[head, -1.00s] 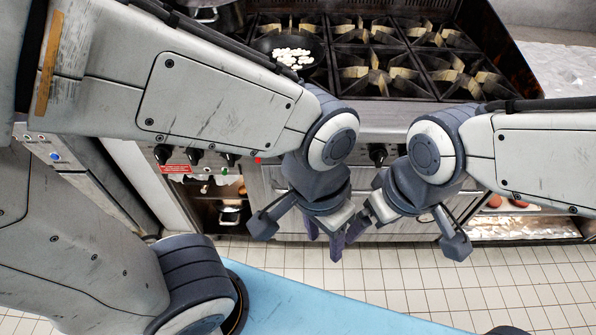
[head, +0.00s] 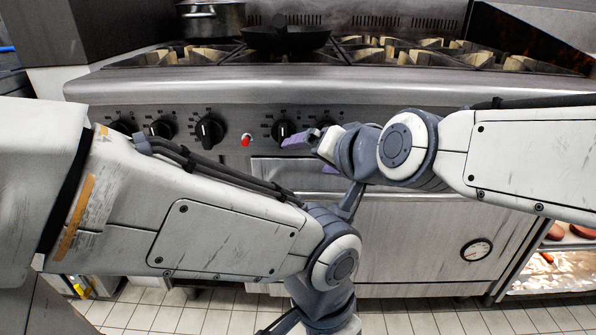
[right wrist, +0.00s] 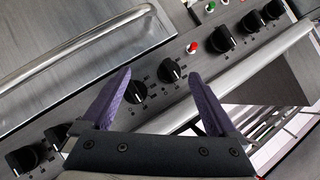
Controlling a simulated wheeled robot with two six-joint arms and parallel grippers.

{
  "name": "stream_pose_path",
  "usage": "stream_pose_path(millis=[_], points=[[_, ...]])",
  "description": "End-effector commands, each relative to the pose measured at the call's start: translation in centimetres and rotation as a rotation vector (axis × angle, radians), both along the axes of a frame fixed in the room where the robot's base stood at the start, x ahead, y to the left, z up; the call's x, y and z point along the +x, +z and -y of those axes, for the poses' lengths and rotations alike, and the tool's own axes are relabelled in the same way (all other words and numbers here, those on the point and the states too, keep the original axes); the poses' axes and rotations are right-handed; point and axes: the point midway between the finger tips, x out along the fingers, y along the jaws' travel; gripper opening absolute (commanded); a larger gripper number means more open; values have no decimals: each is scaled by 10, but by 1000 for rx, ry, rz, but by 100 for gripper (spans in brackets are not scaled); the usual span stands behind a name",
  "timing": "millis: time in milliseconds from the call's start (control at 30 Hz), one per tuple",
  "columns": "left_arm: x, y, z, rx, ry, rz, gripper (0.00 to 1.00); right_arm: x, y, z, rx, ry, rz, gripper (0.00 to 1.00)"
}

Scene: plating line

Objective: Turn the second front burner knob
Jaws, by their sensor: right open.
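The stove's front panel carries a row of black knobs in the head view: a far left knob (head: 122,128), a second from left (head: 162,129), a third (head: 209,132), and one right of a red button (head: 283,131). I cannot tell which one the task counts as second. My right gripper (head: 312,153) is open in front of the panel, by the knob right of the red button. In the right wrist view, two knobs (right wrist: 137,92) (right wrist: 169,71) show between its purple fingers; contact is not clear. My left gripper (head: 318,316) is low, its fingers cut off by the frame.
A red button (head: 246,140) sits between the knobs. A steel front rail (head: 300,92) runs above the panel, and an oven door (head: 400,245) with a dial is below. A dark pan (head: 285,38) and a pot (head: 212,18) stand on the stove top.

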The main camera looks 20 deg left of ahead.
Motion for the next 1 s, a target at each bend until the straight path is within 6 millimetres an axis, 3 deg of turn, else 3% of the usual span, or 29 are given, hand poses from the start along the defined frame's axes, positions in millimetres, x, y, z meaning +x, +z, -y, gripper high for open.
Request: stream_pose_path(millis=[33, 300, 433, 600, 833, 1000], points=[[0, -40, -1, 3, -10, 0, 50, 3, -22, -6, 79, -30, -6, 94], [-2, -138, -4, 17, -66, -2, 50, 16, -30, -20, 521, -188, -88, 94], [-3, -175, -5, 22, -91, -3, 50, 20, -30, -19, 707, -240, -133, 94], [-3, -201, -6, 26, -109, -3, 50, 21, -27, -16, 864, -279, -179, 94], [-4, -209, -6, 28, -118, -4, 50, 29, -23, -20, 927, -296, -199, 94], [-4, -213, -6, 28, -118, -4, 50, 50, -23, -37, 924, -296, -199, 94]])
